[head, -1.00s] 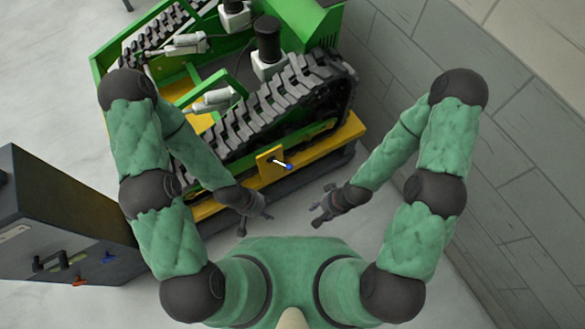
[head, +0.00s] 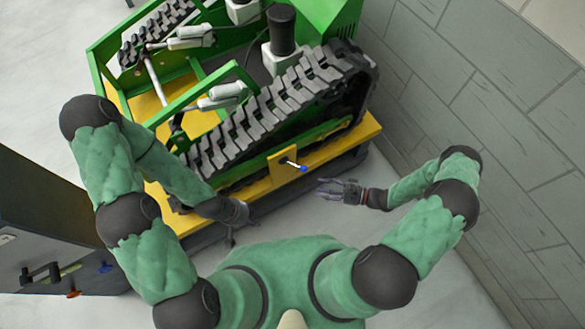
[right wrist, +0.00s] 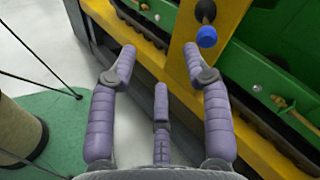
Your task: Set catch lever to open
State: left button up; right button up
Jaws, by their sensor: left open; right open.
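The catch lever (head: 295,165) is a short light rod with a blue knob at its end. It sits on a yellow plate (head: 279,172) on the side of the green tracked carrier (head: 202,66). In the head view the rod points right and slightly down. The right wrist view shows the blue knob (right wrist: 207,37) just beyond my right fingertips. My right gripper (head: 328,188) is open and empty, just right of and below the knob, apparently apart from it. My left gripper (head: 232,232) is open and empty, below and left of the plate.
A yellow side rail (head: 340,143) runs along the carrier under its black track (head: 270,115). A dark cabinet (head: 60,230) with small handles stands at the left. A grey block wall (head: 480,100) closes off the right side, with a strip of floor between.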

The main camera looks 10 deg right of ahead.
aim_at(304, 169)
jog(key=w+d+m+t, duration=0.1)
jog(key=w+d+t, duration=0.2)
jog(key=t, duration=0.1)
pick_arm(q)
jog(key=f+b, duration=0.1)
jog(key=a+f+b, duration=0.1)
jog(key=shift+w+f, duration=0.15)
jog(key=shift+f, duration=0.2)
pick_arm(e)
jog(key=x, duration=1)
jog(key=shift+w+a+f, duration=0.3)
grip_shut()
